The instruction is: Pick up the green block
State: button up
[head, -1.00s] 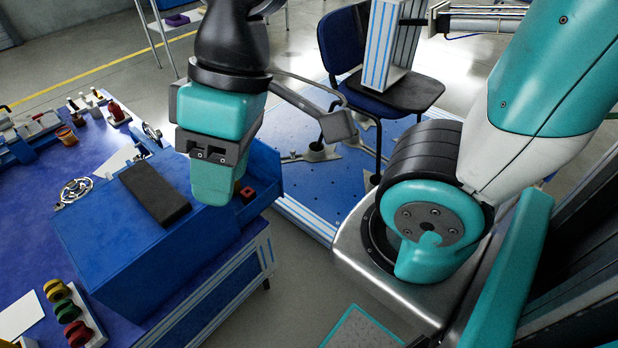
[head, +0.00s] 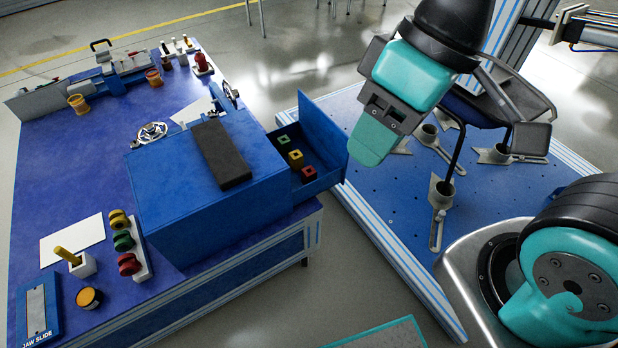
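The small green block (head: 283,140) lies in the open drawer (head: 318,183) of the blue box (head: 200,210). It is the farthest of a row of three blocks, with a yellow block (head: 296,157) in the middle and a red block (head: 309,174) nearest. My gripper (head: 368,150) hangs to the right of the drawer, apart from the green block. Its teal fingers overlap in this view, so the gap between them is hidden. I see nothing held in it.
A black pad (head: 221,153) lies on top of the box. The drawer's raised front panel (head: 312,125) stands between the blocks and my gripper. A blue perforated platform (head: 400,205) with metal fixtures is to the right. The bench's left part (head: 70,180) has bare room.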

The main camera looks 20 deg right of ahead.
aim_at(284, 143)
jog(key=z, duration=0.05)
jog(key=i, duration=1)
jog(key=u, duration=0.2)
